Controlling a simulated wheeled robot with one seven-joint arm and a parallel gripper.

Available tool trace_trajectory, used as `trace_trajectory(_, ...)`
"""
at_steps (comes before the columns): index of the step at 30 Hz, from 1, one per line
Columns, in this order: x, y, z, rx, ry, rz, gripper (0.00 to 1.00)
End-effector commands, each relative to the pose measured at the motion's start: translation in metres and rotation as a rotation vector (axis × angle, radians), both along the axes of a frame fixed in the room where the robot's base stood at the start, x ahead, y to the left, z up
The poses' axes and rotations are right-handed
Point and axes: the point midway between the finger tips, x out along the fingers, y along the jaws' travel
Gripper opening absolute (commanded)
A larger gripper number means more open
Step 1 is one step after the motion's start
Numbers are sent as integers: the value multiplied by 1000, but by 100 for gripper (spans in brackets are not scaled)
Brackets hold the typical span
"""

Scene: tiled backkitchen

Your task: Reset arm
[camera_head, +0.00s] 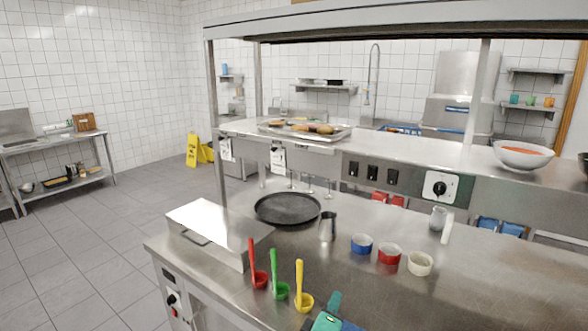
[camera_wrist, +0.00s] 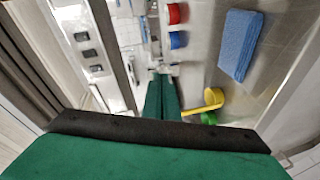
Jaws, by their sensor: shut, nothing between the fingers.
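My gripper (camera_head: 334,299) shows as green parts at the bottom edge of the head view, over the front of the steel counter (camera_head: 470,285). In the wrist view its two green fingers (camera_wrist: 161,78) lie together, shut with nothing between them. The yellow ladle (camera_wrist: 213,98) and the green ladle (camera_wrist: 208,118) appear right of the fingers in the wrist view. A blue cloth (camera_wrist: 240,45) lies farther right there. In the head view most of the arm is out of frame.
Red (camera_head: 260,279), green (camera_head: 281,290) and yellow (camera_head: 304,300) ladles stand near the counter front. Behind them are a black pan (camera_head: 287,208), a metal jug (camera_head: 327,228), and blue (camera_head: 361,243), red (camera_head: 389,253) and cream (camera_head: 420,263) bowls.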

Motion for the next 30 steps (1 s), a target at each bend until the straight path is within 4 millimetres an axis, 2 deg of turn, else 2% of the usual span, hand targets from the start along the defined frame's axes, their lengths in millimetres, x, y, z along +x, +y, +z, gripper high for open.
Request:
trace_trajectory(1,-9,7,-21,33,2,16,0)
trace_trajectory(6,-37,26,-74,146,-23,57,0)
trace_trajectory(11,-70,44,-117,258,-42,91,0)
trace_trajectory(15,-104,58,-149,362,-59,113,0)
trace_trajectory(24,-187,83,-200,587,-87,140,0)
trace_trajectory(30,-247,95,-219,741,-105,143,0)
